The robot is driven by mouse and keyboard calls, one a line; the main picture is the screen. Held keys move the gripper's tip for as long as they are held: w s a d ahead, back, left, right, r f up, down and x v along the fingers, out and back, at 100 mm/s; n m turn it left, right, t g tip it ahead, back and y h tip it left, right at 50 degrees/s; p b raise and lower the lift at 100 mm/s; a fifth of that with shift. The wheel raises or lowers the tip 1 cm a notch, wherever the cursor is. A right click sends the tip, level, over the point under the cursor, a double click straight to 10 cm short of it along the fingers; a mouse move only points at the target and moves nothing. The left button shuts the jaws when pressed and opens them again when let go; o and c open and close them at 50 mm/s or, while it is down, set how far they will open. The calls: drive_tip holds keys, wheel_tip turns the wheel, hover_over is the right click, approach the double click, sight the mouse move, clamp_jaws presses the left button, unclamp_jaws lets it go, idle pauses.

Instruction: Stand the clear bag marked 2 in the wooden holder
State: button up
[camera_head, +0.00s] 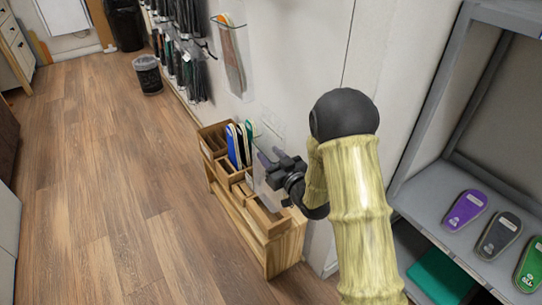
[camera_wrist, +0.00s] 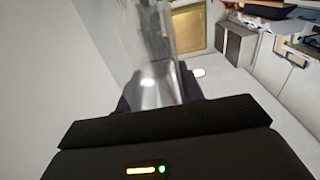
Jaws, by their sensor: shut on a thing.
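My gripper (camera_head: 273,162) is at the wooden holder's upper right side, beside the wall. It is shut on a clear bag (camera_head: 262,188), which shows as a faint see-through sheet below the fingers, over the holder. In the wrist view the clear bag (camera_wrist: 160,50) rises between the two dark fingers (camera_wrist: 160,92). I cannot read a number on it. The wooden holder (camera_head: 240,212) stands low against the wall, with several compartments. The bag's lower edge is hard to make out, so I cannot tell whether it is inside a compartment.
Blue, white and green insoles (camera_head: 238,144) stand in the holder's back part. A clear wall pocket (camera_head: 231,60) hangs above. A grey shelf (camera_head: 440,205) with purple, dark and green insoles is at the right. The wooden floor (camera_head: 110,190) at the left is clear.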

wheel_tip(320, 180, down, 10)
drive_tip(key=b, duration=0.7)
idle(0.8)
drive_tip(key=shift+w, duration=0.1)
drive_tip(key=o, duration=1.3)
drive_tip(key=p+v, duration=0.8)
drive_tip(key=v, duration=0.9)
drive_tip(key=shift+d+f, duration=0.1)
drive_tip(key=shift+f, duration=0.05)
